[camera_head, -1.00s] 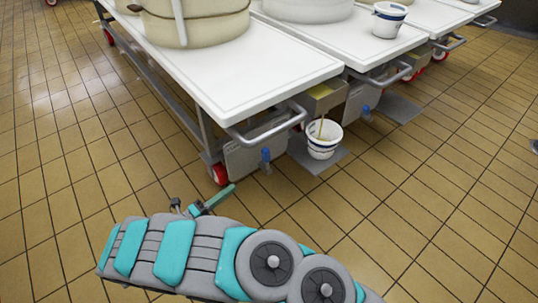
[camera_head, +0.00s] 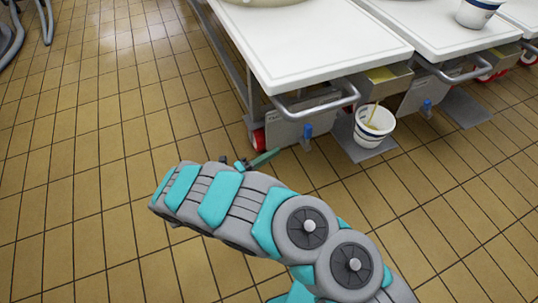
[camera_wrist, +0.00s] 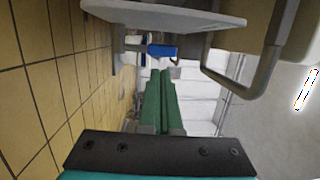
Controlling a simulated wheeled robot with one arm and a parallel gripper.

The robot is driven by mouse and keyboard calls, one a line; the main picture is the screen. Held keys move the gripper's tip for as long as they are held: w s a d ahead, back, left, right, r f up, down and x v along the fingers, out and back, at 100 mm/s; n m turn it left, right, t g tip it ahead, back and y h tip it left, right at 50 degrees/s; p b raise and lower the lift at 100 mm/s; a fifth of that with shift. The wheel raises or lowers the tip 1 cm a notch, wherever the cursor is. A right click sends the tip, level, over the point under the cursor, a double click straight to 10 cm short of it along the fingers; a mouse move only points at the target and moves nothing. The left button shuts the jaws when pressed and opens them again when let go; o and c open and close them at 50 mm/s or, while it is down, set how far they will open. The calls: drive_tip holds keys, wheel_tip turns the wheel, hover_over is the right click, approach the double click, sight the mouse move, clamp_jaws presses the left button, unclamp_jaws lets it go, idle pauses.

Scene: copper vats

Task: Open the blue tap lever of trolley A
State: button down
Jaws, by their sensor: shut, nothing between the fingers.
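A blue tap lever (camera_head: 307,131) hangs below the front panel of the nearest white-topped trolley (camera_head: 300,45). I cannot read a letter on this trolley. A second blue lever (camera_head: 427,106) shows on the trolley to its right. My gripper (camera_head: 276,154) has green fingers, partly hidden behind my arm, a little left of and below the nearest lever in the head view. In the wrist view, which is turned sideways, the fingers (camera_wrist: 162,75) are together and empty. A blue lever (camera_wrist: 162,51) lies just beyond their tips; no contact is clear.
A white bucket with blue bands (camera_head: 374,127) stands on a grey floor plate, and a yellowish stream falls into it. A metal handle (camera_head: 318,104) juts from the nearest trolley above the lever. A red wheel (camera_head: 258,139) is close left.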

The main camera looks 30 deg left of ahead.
sight(307, 133)
drive_tip(key=f+x, duration=0.1)
drive_tip(key=x, duration=0.9)
drive_tip(key=shift+r+b, duration=0.3)
drive_tip(key=shift+r, duration=0.2)
drive_tip(key=shift+w+d+r, duration=0.1)
drive_tip(key=shift+w+d+r+g+p, duration=0.1)
drive_tip(key=shift+w+r+g+p, duration=0.15)
drive_tip(key=shift+p, duration=0.4)
drive_tip(key=shift+w+d+r+g+p, duration=0.15)
drive_tip(key=shift+r+p, duration=0.2)
drive_tip(key=shift+p, duration=0.25)
drive_tip(key=shift+w+d+r+g+y+p, duration=0.2)
drive_tip(key=shift+g+y+p, duration=0.2)
drive_tip(key=shift+p, duration=0.3)
drive_tip(key=w+d+g+y+p, duration=0.1)
drive_tip(key=p, duration=0.1)
drive_tip(key=shift+m+g+p, duration=0.35)
drive_tip(key=shift+m+g, duration=0.05)
drive_tip(key=shift+w+f, duration=0.1)
drive_tip(key=shift+f, duration=0.2)
